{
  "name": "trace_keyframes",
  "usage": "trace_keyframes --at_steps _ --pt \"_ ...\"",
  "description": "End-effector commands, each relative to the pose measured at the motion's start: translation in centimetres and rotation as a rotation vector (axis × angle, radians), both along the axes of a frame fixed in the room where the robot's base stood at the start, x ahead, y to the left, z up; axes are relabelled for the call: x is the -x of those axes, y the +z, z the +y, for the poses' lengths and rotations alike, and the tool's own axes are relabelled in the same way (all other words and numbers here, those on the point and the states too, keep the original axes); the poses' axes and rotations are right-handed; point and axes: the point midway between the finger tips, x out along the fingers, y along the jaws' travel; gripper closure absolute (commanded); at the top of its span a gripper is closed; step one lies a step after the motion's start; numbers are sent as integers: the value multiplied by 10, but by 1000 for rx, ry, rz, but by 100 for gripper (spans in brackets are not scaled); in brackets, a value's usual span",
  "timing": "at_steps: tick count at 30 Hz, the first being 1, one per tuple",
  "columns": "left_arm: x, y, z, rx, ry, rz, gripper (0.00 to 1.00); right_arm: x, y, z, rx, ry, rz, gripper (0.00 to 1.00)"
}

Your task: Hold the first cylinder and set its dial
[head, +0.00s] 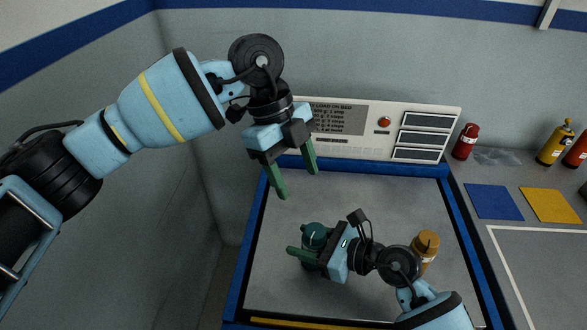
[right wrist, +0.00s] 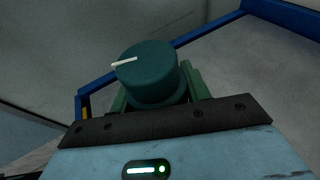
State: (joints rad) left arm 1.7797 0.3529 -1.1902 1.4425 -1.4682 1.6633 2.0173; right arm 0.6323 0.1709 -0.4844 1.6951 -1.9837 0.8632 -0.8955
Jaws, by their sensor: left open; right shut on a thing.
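A dark green cylinder (head: 314,236) stands on the grey bench area inside the blue frame. Its dial (right wrist: 146,66), a round knob on top with a white pointer line, shows in the right wrist view, the line pointing left. My right gripper (head: 308,257) is shut on the green cylinder, its green fingers on either side of the body below the dial. My left gripper (head: 298,184) is open and empty, higher up, above and behind the cylinder, with its fingers pointing down. An orange-brown cylinder (head: 427,243) stands to the right, partly beside my right arm.
A white panel (head: 375,130) with printed text, a red button (head: 384,121) and three dark windows stands at the back. On the right are a red cylinder (head: 466,141), a yellow bottle (head: 556,142), a blue mat (head: 494,202) and a yellow mat (head: 550,205). The bench behind the green cylinder is clear.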

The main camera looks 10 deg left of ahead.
Motion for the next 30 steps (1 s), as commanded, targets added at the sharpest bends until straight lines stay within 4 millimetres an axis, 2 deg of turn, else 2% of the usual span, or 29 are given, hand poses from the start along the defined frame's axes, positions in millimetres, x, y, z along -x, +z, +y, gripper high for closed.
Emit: trace_keyframes --at_steps 6,17,18,23,30 --pt "-1 0 2 -7 110 42 41 0 0 0 0 -1 -1 86" --pt "-1 0 2 -9 133 51 41 0 0 0 0 -1 -1 86" --pt "-1 0 2 -9 133 51 41 0 0 0 0 -1 -1 48" --pt "-1 0 2 -10 132 50 41 0 0 0 0 0 0 28" --pt "-1 0 2 -10 131 49 41 0 0 0 0 0 0 28"
